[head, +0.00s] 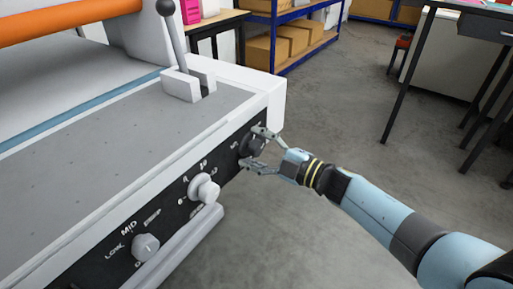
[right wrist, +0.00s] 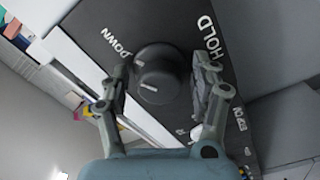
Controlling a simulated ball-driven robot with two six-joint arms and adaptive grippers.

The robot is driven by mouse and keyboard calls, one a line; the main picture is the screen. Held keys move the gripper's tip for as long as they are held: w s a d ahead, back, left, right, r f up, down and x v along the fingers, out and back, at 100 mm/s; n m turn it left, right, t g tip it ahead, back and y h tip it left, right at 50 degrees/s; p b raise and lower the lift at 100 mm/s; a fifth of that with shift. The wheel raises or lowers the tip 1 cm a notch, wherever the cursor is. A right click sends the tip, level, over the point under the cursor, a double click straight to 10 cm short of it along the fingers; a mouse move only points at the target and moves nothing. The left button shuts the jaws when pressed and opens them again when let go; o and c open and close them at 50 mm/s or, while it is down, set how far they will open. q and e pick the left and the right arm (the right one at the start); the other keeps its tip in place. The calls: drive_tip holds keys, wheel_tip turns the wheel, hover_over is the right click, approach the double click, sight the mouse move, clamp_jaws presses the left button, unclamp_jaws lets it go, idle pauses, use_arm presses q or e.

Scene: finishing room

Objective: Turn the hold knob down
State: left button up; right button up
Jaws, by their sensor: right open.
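The hold knob (head: 252,146) is a dark round knob at the right end of the machine's black front panel. In the right wrist view the same knob (right wrist: 158,75) sits between white DOWN and HOLD lettering. It carries small white marks, but I cannot tell for certain which label they point at. My right gripper (head: 257,148) is open, one finger on each side of the knob. In the right wrist view its fingers (right wrist: 160,88) stand left and right of the knob, with a gap visible at least on the right. My left gripper is not in view.
A white knob (head: 204,189) and a grey knob (head: 146,247) by LOW and MID lettering are further left on the panel. A lever (head: 175,38) stands on top of the machine. A shelf with cardboard boxes (head: 292,38) is behind. The floor (head: 335,115) beside the machine is clear.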

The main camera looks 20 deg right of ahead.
drive_tip(key=v, duration=1.2)
drive_tip(key=s+d+f+m+g+h, duration=0.25)
drive_tip(key=s+f+m+h, duration=0.35)
drive_tip(key=s+f, duration=0.55)
drive_tip(key=s+d+f+m+g+h, duration=0.2)
drive_tip(key=s+d+f+m+h, duration=0.4)
drive_tip(key=f, duration=0.9)
drive_tip(key=s+f+m+g, duration=0.3)
drive_tip(key=s+f+g, duration=0.1)
drive_tip(key=s, duration=0.9)
drive_tip(key=s+f+m+g, duration=0.4)
drive_tip(key=s+f, duration=0.2)
drive_tip(key=s, duration=0.7)
drive_tip(key=shift+s+a+f, duration=0.2)
drive_tip(key=shift+a+f, duration=0.1)
drive_tip(key=shift+a, duration=0.15)
drive_tip(key=shift+s+g, duration=0.2)
drive_tip(key=shift+g, duration=0.25)
drive_tip(key=shift+c, duration=0.5)
